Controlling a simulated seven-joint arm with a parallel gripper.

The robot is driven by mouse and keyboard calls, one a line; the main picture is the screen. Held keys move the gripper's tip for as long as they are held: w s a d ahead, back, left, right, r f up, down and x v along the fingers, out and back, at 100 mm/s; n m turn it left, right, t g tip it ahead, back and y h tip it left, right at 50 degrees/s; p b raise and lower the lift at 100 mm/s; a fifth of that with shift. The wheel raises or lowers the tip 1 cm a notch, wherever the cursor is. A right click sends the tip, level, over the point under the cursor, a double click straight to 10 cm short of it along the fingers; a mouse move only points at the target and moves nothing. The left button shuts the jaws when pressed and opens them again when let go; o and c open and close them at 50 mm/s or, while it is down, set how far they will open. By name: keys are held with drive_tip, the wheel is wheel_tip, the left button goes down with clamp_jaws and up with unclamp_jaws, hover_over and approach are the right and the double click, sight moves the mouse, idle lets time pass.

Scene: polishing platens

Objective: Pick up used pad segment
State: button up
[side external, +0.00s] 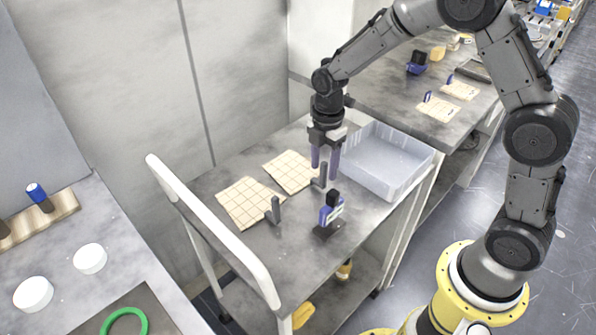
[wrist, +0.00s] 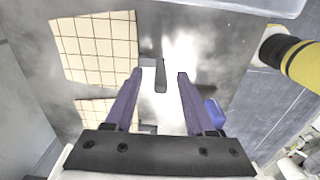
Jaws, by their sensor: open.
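Two beige, grid-scored pad segments lie flat on the grey cart top: a nearer one (side external: 248,203) and a farther one (side external: 289,172). In the wrist view one shows at upper left (wrist: 97,47) and the other, partly cut off by my gripper body, at lower left (wrist: 98,109). Grey upright tabs stand at their right edges, one by the nearer pad (side external: 274,211) and one by the farther pad (side external: 321,181). My gripper (side external: 326,171) is open, pointing down over the farther tab. In the wrist view that tab (wrist: 160,78) appears between the purple fingers.
A clear bin (side external: 408,183) stands right of my gripper. A blue and black item (side external: 331,209) stands near the cart's front edge. Two smaller pads with blue tabs (side external: 437,108) lie on the back bench. A white rail (side external: 212,232) edges the cart's left.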

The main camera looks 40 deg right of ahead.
drive_tip(key=shift+f, duration=1.45)
drive_tip(key=shift+c, duration=0.3)
clamp_jaws()
